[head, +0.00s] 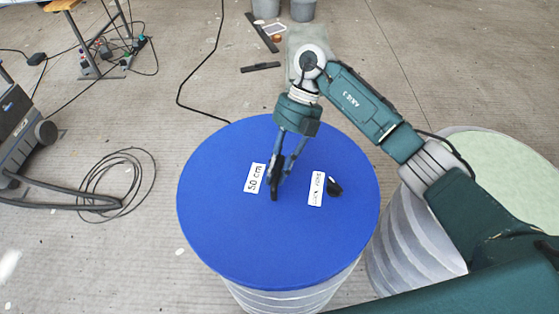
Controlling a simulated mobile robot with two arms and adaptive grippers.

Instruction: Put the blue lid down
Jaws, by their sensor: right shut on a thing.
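The blue lid (225,225) is a large round disc in the middle of the head view. It lies level over a whitish ribbed drum (295,300); I cannot tell whether it rests on the rim or hangs just above it. My right gripper (275,188) reaches down to the lid's middle and is shut on it at a dark part between two white labels. One label (255,178) reads "50 cm"; the other label (316,188) is hard to read. A small black piece (334,187) sits on the lid beside it. My left gripper is out of view.
A second ribbed drum (395,240) with a pale green top (500,160) stands close at the right. A coiled black cable (118,185) and a grey machine (20,130) are at the left. Grey buckets (266,9) stand at the back. Floor left of the lid is mostly clear.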

